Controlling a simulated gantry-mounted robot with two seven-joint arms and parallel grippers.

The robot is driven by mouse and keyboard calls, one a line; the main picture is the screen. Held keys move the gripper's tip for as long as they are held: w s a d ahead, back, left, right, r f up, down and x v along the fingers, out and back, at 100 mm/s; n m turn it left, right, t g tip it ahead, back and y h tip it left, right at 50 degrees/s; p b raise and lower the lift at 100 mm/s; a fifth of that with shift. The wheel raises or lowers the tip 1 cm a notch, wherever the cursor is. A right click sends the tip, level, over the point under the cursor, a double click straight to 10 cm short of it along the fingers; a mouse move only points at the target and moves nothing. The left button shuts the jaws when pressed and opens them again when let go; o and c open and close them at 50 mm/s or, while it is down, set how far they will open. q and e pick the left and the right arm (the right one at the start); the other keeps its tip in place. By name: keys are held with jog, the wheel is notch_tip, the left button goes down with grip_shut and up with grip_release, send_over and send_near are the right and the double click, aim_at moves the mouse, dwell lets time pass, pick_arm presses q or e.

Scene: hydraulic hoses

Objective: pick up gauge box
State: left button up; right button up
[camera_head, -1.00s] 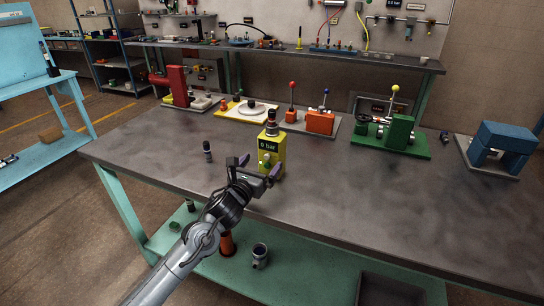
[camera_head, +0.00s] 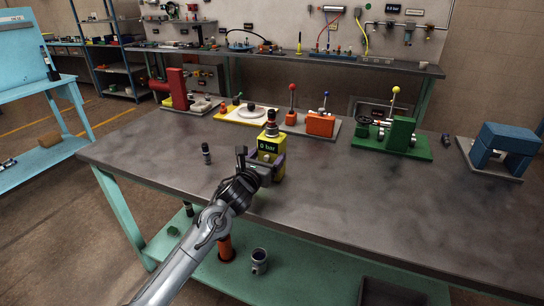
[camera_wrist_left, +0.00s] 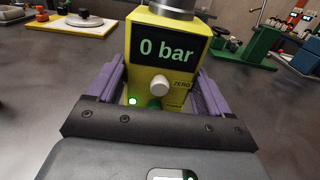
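The gauge box (camera_head: 270,146) is a yellow box with a black display and a dark and metal fitting with a red part on top. It stands upright on the grey workbench. In the left wrist view the gauge box (camera_wrist_left: 165,65) is straight ahead, showing "0 bar", a white knob and a green light. My left gripper (camera_head: 261,166) is at its front, with the purple fingers (camera_wrist_left: 157,92) spread on both sides of it. They look open; any contact is too close to tell. The lower front of the box is hidden by the gripper. My right gripper is not in view.
A small dark cylinder (camera_head: 206,153) stands left of the box. Behind are a white round piece on a yellow-edged plate (camera_head: 247,113), an orange lever block (camera_head: 320,124) and a green fixture (camera_head: 400,136). The bench (camera_head: 350,195) is clear to the right.

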aim_at(268, 146)
pick_arm(q)
jog(key=shift+r, duration=0.1)
jog(key=c, duration=0.7)
jog(key=shift+r, duration=0.1)
jog(key=shift+r+p, duration=0.8)
jog(key=shift+r, duration=0.7)
jog(key=shift+s+d+r+p, duration=0.6)
jog(key=shift+s+d+r, duration=0.55)
jog(key=shift+d, duration=0.55)
jog(key=shift+s+d+r+p, duration=0.65)
jog(key=shift+s+d+r, duration=0.2)
jog(key=shift+d+r, duration=0.7)
jog(key=shift+s+d+r+p, duration=0.6)
jog(key=shift+s+d+r, duration=0.5)
jog(key=shift+d, duration=0.7)
jog(key=shift+w+a, duration=0.1)
jog(key=shift+w, duration=0.1)
